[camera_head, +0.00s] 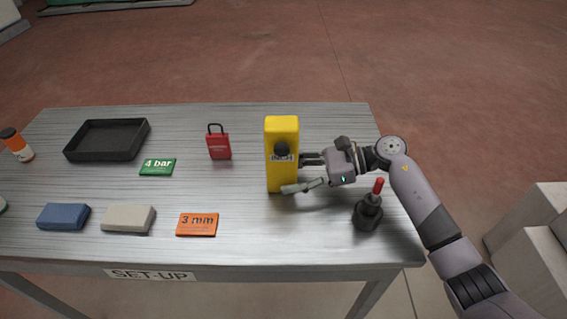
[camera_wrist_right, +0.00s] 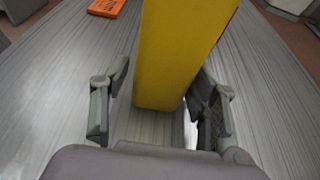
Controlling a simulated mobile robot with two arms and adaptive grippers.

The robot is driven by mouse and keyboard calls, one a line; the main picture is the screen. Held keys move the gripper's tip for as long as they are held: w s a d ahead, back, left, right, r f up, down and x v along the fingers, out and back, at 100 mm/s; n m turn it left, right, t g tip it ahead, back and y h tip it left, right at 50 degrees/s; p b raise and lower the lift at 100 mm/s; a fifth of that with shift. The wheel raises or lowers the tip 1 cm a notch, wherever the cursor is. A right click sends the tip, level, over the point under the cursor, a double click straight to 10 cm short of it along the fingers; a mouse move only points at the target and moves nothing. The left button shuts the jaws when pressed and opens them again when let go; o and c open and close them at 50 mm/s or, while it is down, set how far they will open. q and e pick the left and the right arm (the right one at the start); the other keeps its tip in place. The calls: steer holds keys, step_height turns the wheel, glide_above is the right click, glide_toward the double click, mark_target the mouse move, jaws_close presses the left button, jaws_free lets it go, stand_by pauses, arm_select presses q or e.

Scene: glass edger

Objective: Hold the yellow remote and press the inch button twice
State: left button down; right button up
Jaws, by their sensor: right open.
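The yellow remote (camera_head: 282,172) stands upright on the metal table, with a round black button (camera_head: 282,149) and the label INCH on its front face. It also fills the upper middle of the right wrist view (camera_wrist_right: 180,50). My right gripper (camera_head: 306,172) reaches it from the right side. Its two fingers are open, and in the right wrist view (camera_wrist_right: 160,105) the remote's lower part stands between or just beyond the fingertips, with a gap visible on the left side. Contact with the right finger is unclear. My left gripper is not in view.
A black tool with a red tip (camera_head: 368,210) stands right of the remote, below my right wrist. A red padlock (camera_head: 218,145), a green 4 bar card (camera_head: 158,167), an orange 3 mm card (camera_head: 197,225), a black tray (camera_head: 70,151) and two blocks lie to the left.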

steer(key=shift+a+f, duration=0.15)
steer(key=shift+a, duration=0.5)
steer(key=c, duration=0.7)
stand_by(0.9)
